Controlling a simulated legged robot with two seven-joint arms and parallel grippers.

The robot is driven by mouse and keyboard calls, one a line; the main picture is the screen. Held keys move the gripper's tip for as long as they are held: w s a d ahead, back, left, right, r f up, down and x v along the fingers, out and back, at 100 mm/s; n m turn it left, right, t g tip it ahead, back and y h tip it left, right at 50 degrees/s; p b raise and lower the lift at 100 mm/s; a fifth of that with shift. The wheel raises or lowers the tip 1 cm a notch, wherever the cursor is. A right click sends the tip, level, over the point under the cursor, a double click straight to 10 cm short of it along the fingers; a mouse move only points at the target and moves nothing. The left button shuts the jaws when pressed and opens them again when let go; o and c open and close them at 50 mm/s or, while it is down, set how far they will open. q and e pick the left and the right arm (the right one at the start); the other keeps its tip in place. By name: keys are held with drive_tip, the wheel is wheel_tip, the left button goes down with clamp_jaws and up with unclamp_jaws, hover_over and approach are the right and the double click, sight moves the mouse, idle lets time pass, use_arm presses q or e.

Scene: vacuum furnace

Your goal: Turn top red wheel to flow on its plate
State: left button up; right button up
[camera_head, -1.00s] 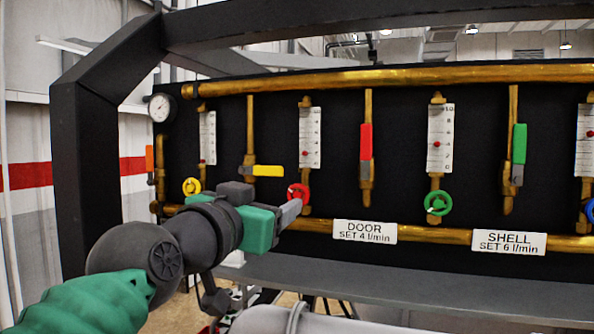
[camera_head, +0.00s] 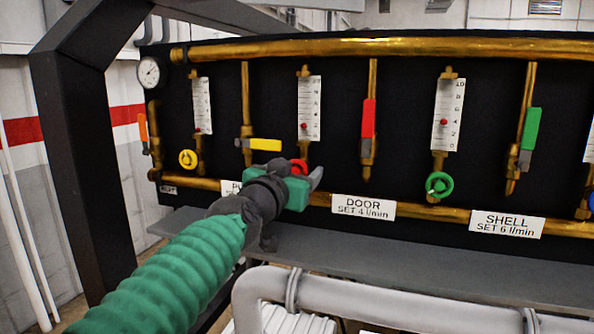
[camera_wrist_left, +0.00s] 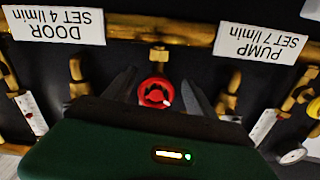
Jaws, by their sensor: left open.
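The red wheel (camera_head: 298,166) sits on the brass pipe below a white flow scale (camera_head: 309,108). The scale has a red float in its lower half; its exact reading is too small to tell. The plate DOOR SET 4 l/min (camera_head: 363,207) is at the lower right of the wheel. My left gripper (camera_head: 313,178) is open at the wheel and hides its lower part. In the left wrist view, the red wheel (camera_wrist_left: 155,93) lies between the two spread fingers, with gaps on both sides; contact cannot be told. My right gripper is out of view.
A yellow lever (camera_head: 264,144) is just above left of my gripper, and a red lever (camera_head: 368,118) is to the right. A yellow wheel (camera_head: 187,158) and a green wheel (camera_head: 439,185) flank it. A grey ledge (camera_head: 330,255) runs below the panel.

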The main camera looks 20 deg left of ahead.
use_arm(q)
drive_tip(key=shift+s+a, duration=0.1)
drive_tip(key=shift+a, duration=0.05)
drive_tip(key=shift+c, duration=0.2)
drive_tip(key=shift+s+r, duration=0.1)
drive_tip(key=shift+c, duration=1.2)
drive_tip(key=shift+s, duration=0.1)
drive_tip(key=shift+c, duration=1.3)
drive_tip(key=shift+d+r, duration=0.1)
drive_tip(key=shift+d, duration=0.35)
drive_tip(key=c, duration=0.5)
drive_tip(key=shift+a, duration=0.1)
drive_tip(key=c, duration=0.3)
drive_tip(key=shift+a, duration=0.1)
drive_tip(key=shift+c, duration=0.2)
